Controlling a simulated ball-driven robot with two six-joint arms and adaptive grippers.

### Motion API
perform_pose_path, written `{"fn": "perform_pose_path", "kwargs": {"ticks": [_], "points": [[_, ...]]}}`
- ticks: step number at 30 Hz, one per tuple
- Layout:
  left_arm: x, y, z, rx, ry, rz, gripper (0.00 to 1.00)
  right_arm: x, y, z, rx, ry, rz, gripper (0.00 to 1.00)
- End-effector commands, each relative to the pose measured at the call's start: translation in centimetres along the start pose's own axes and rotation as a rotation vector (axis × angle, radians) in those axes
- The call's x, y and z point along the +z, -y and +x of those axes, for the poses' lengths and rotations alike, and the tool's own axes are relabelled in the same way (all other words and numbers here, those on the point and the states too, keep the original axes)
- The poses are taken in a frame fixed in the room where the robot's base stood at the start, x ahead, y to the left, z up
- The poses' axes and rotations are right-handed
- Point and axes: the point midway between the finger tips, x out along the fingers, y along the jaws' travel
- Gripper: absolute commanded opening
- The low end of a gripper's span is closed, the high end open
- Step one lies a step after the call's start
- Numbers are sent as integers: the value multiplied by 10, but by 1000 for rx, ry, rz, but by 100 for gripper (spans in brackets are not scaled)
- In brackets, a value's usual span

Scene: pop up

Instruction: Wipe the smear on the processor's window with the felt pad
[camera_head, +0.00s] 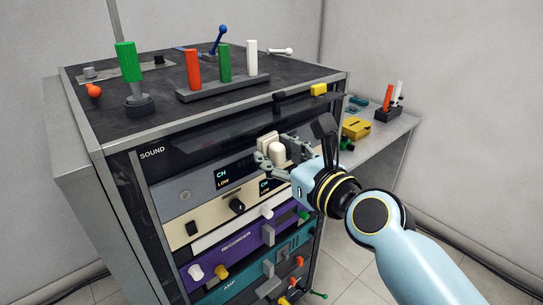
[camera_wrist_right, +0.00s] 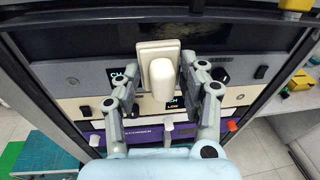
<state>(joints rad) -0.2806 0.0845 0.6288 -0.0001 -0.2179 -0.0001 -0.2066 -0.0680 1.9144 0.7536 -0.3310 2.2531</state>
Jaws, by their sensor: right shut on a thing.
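My right gripper (camera_head: 273,160) is shut on the felt pad (camera_head: 268,141), a pale block with a rounded white handle. In the right wrist view the pad (camera_wrist_right: 162,70) stands between the fingers of the gripper (camera_wrist_right: 163,95), in front of the rack. The grey unit (camera_head: 190,180), which seems to be the processor, has a dark window (camera_head: 238,172) with "CH LOW" lettering. The pad and gripper cover the window's right part. Whether the pad touches the window is unclear. The smear cannot be made out clearly. My left gripper is out of view.
A cream unit, a purple recorder (camera_head: 235,245) and a teal amp (camera_head: 235,292) with protruding knobs sit below. Coloured handles (camera_head: 225,65) and a green-topped lever (camera_head: 127,62) stand on the rack top. A side shelf (camera_head: 385,135) at right holds a yellow box (camera_head: 356,128).

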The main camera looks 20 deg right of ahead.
Motion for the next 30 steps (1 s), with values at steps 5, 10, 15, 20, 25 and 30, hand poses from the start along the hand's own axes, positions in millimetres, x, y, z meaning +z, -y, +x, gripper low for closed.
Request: {"fn": "perform_pose_path", "kwargs": {"ticks": [5, 10, 15, 20, 25, 30], "points": [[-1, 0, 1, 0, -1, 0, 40, 3, 0, 5, -15, 8, 4, 16], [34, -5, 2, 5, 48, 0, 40, 5, -2, 24, -15, 9, 2, 16], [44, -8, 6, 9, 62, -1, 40, 6, -5, 42, -14, 7, 3, 16], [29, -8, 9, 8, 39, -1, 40, 7, -6, 52, -13, 6, 2, 16], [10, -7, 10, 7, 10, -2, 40, 8, -7, 56, -13, 5, 3, 16], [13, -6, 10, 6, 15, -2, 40, 8, -7, 57, -13, 5, 3, 16]]}}
